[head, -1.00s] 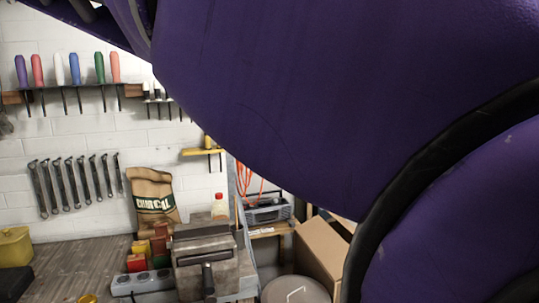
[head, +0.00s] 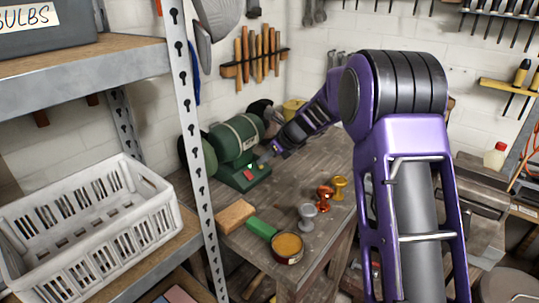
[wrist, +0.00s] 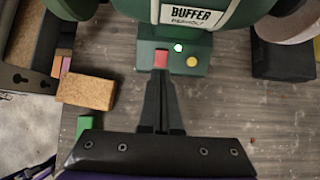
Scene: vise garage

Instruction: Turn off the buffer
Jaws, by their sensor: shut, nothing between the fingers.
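The green buffer (head: 235,140) stands on the wooden workbench (head: 322,178) against the back wall. In the wrist view its label (wrist: 190,16) reads BUFFER. On its base are a red button (wrist: 161,59), a yellow button (wrist: 193,62) and a bright, greenish-white light (wrist: 178,48) between them. My gripper (wrist: 160,76) is shut and empty. Its fingertips are at the lower edge of the red button in the wrist view; I cannot tell whether they touch it. In the head view my gripper (head: 268,156) is at the front of the buffer's base.
A tan block (head: 236,215), a green-handled brush or tool (head: 261,228), a round tin (head: 287,247) and small silver, red and gold cups (head: 307,214) stand on the bench. A metal shelf with a white crate (head: 85,230) is at left. A dark block (wrist: 283,62) lies right of the buffer.

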